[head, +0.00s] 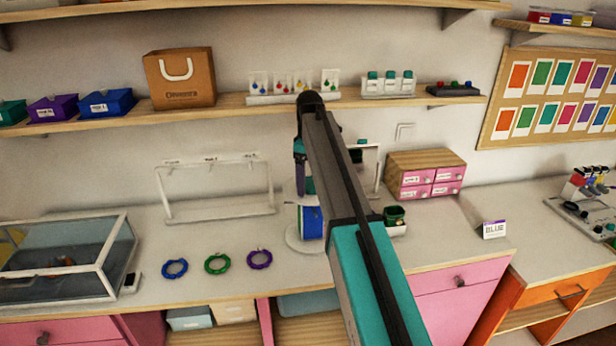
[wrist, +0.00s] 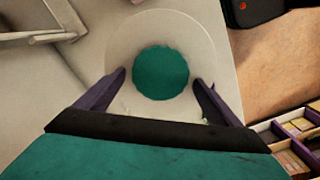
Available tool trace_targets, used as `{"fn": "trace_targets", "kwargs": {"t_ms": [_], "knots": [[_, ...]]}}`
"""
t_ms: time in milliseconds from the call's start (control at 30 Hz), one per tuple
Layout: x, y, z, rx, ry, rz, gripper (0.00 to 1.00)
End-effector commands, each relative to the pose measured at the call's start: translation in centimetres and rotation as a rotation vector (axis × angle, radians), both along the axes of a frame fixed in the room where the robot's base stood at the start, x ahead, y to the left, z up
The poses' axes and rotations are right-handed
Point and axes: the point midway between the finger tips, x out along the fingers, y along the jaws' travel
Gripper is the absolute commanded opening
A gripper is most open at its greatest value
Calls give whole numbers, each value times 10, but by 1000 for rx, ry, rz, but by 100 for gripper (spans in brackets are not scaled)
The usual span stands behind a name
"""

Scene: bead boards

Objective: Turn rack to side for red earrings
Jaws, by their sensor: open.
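The rack (head: 312,222) stands on a round white base (head: 295,240) at the middle of the counter, with a blue side showing; my arm hides part of it. In the wrist view a round teal top (wrist: 160,73) shows above a wide pale disc (wrist: 160,27). My gripper (wrist: 159,80) is open, with one purple finger on each side of the teal top; I cannot tell whether they touch it. In the head view a purple finger (head: 300,175) points down over the rack. Small cards with coloured earrings (head: 281,84) stand on the shelf; red ones are too small to confirm.
A white bar stand (head: 215,215) is left of the rack, with blue, green and purple bead rings (head: 217,263) in front. A glass case (head: 60,260) is at far left. A pink drawer box (head: 430,180) and a dark green cup (head: 394,214) are to the right.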

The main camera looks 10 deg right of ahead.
Motion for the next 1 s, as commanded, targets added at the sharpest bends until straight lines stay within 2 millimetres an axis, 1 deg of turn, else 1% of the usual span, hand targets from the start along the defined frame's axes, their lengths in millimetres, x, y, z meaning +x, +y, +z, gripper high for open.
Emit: {"fn": "trace_targets", "kwargs": {"t_ms": [267,367,600,633,833,1000], "knots": [[0,1,-1,0,0,1,88],[0,1,-1,0,0,1,72],[0,1,-1,1,1,1,32],[0,1,-1,1,1,1,29],[0,-1,-1,1,1,-5,29],[0,-7,-1,0,1,-30,29]]}}
